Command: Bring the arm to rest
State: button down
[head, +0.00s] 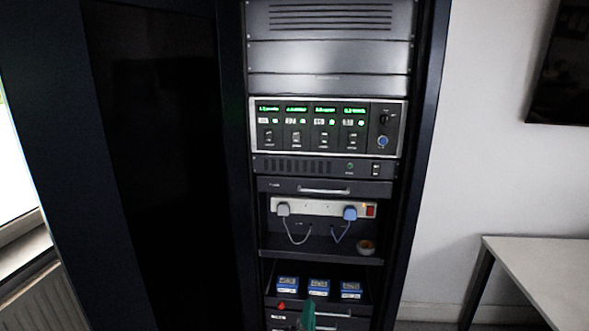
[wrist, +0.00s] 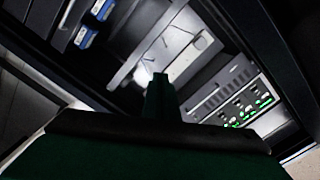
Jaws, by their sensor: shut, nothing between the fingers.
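My gripper (head: 308,314) shows at the bottom of the head view as a small green shape, in front of the lower part of the equipment rack (head: 436,80). In the wrist view my gripper (wrist: 160,82) points at the rack, which appears tilted. Its fingers are shut with nothing between them. The tips look apart from the rack, but I cannot tell the distance. Most of my arm is outside the head view.
The rack holds a unit with green displays (head: 327,127), a power strip (head: 325,208) with two plugs, a small roll (head: 366,247) and three blue boxes (head: 319,287) on a low shelf. A table (head: 540,262) stands right. A dark rack door (head: 165,150) is left.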

jog(key=s+f+n+y, duration=0.1)
jog(key=s+f+n, duration=0.2)
jog(key=s+f, duration=0.35)
jog(key=s+f+n+g, duration=0.1)
jog(key=s+f+n, duration=0.15)
jog(key=s, duration=0.75)
jog(key=s+f+n+y, duration=0.1)
jog(key=s+f+n, duration=0.1)
jog(key=s+f, duration=0.55)
jog(key=s+a+r+n, duration=0.2)
jog(key=s, duration=1)
jog(key=s+a+r+n+g, duration=0.1)
jog(key=s+a+r+n, duration=0.1)
jog(key=s, duration=1.1)
jog(key=shift+s+r+n, duration=0.15)
jog(key=shift+r+n, duration=0.25)
jog(key=shift+n, duration=0.15)
